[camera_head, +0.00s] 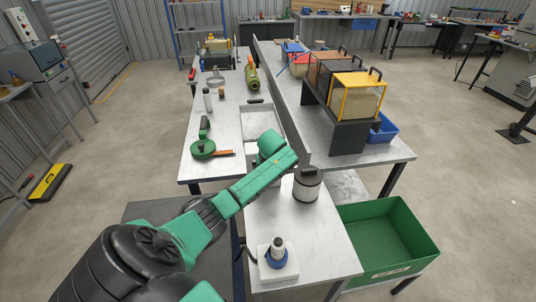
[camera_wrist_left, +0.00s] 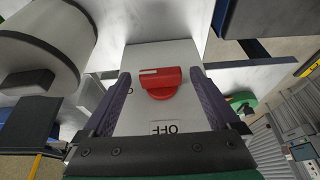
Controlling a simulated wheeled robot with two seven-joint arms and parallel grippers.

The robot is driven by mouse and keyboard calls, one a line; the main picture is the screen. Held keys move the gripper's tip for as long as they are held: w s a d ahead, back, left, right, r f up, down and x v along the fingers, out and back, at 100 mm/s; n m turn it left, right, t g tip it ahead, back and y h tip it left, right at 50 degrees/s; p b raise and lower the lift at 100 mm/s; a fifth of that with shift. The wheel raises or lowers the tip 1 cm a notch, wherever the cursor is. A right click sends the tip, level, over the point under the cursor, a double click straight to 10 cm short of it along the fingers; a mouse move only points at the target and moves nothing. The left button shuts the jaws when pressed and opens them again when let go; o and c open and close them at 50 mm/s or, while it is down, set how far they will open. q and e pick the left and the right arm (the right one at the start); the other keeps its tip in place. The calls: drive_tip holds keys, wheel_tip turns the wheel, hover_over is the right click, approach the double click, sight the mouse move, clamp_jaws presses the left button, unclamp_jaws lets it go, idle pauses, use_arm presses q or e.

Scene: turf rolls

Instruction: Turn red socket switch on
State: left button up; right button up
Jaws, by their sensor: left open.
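The red socket switch (camera_wrist_left: 161,82) shows in the left wrist view, a red knob on a pale grey-white panel (camera_wrist_left: 150,112). Its raised handle lies roughly crosswise, with a white line at its left end. The word OFF reads upside down on the panel below the knob. My left gripper (camera_wrist_left: 160,73) is open, with one dark finger on each side of the knob and gaps to both. In the head view, my left arm reaches across the table from the left; the switch and the gripper fingers are hidden there. My right gripper is not in view.
A canister (camera_head: 307,184) with a dark lid stands close right of my left arm. A blue-ringed item on a white block (camera_head: 278,270) stands nearer on the table (camera_head: 322,232). A green bin (camera_head: 388,238) sits right. A low divider borders the left worktable.

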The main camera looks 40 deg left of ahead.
use_arm(q)
drive_tip(key=b+v, duration=0.2)
drive_tip(key=v, duration=1)
drive_tip(key=shift+s, duration=0.1)
drive_tip(key=shift+d, duration=0.1)
